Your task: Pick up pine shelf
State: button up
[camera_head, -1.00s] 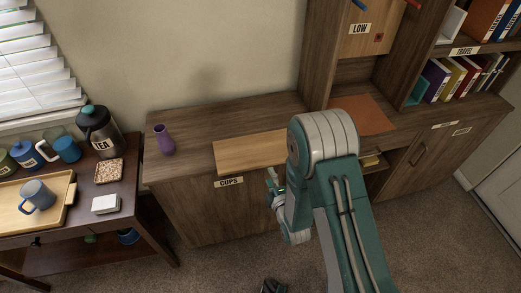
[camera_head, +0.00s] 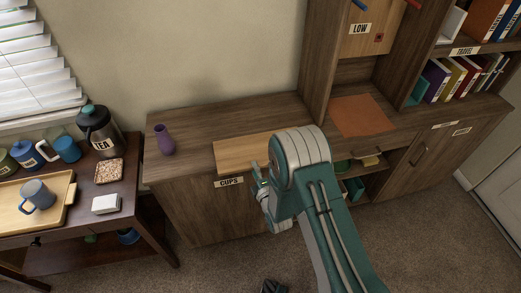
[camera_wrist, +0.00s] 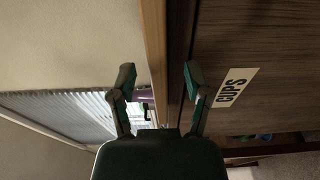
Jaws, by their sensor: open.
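The pine shelf (camera_head: 240,152) is a light, flat board lying on top of the dark wood cabinet. Its front edge is above the CUPS label, and my arm covers its right end. In the wrist view its pale edge (camera_wrist: 154,45) runs up the picture, between the lines of my two fingers. My gripper (camera_head: 257,172) is at the cabinet's front, close to the shelf's front edge. In the wrist view my gripper (camera_wrist: 160,78) is open with its fingers apart. I cannot tell whether either finger touches the board.
A purple vase (camera_head: 165,140) stands left of the shelf on the cabinet (camera_head: 200,118). An orange-brown blotter (camera_head: 362,115) lies to the right, beyond an upright panel. A side table with a tea pot (camera_head: 100,130) and tray stands at left. Open shelves show below the blotter.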

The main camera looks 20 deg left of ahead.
jog(key=shift+x, duration=0.85)
grip_shut()
